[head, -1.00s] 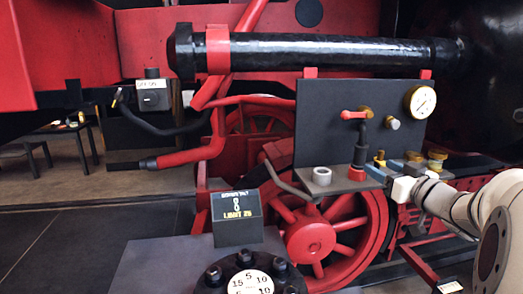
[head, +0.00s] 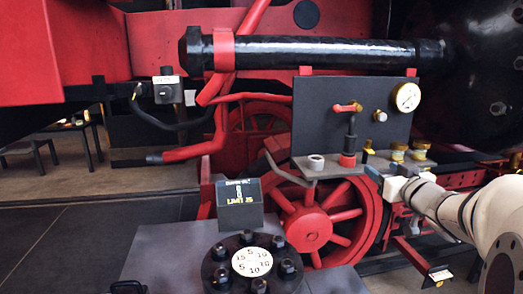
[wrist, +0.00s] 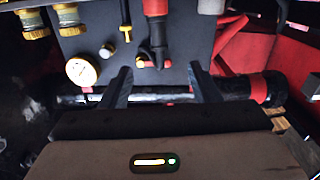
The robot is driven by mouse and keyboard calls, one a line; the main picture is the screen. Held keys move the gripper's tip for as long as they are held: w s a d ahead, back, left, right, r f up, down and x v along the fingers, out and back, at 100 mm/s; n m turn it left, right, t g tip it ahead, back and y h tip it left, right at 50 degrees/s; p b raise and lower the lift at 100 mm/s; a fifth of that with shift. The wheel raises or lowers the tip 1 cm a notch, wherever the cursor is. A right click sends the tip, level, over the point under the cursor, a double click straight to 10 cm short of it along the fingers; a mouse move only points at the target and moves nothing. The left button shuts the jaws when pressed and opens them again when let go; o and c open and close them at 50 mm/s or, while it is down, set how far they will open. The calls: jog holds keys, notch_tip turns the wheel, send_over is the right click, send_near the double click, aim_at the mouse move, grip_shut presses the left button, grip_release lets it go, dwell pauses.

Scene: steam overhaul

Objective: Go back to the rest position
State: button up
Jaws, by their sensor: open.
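My gripper (wrist: 160,70) shows in the wrist view as two dark fingers, apart, with nothing held between them. In the head view my arm comes in from the right, and the gripper (head: 378,176) is near the right end of the small shelf (head: 325,172) below the dark panel (head: 338,125). Its fingertips are hard to make out there. The panel carries a red-handled valve (head: 347,108) and a round gauge (head: 407,97). The gauge also shows in the wrist view (wrist: 81,71), left of the fingers.
Brass fittings (head: 398,152) stand close to the gripper. A red spoked wheel (head: 308,228) is below the shelf. A bolted flange with a white dial (head: 252,262) and a small display (head: 240,203) stand in front. Dark floor (head: 80,245) at left is clear.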

jog(key=s+a+f+g+h, duration=0.1)
jog(key=s+a+f+g, duration=0.4)
jog(key=s, duration=0.3)
jog(key=s+a+f+m+g+h, duration=0.1)
jog(key=s+a+f+g, duration=0.3)
jog(key=s+f, duration=0.4)
jog(key=s+a+f+m+g, duration=0.1)
jog(key=s+a+f+g, duration=0.4)
jog(key=s, duration=0.5)
jog(key=shift+a+f+g+h, duration=0.35)
jog(key=shift+f+g+h, duration=0.05)
jog(key=shift+f, duration=0.35)
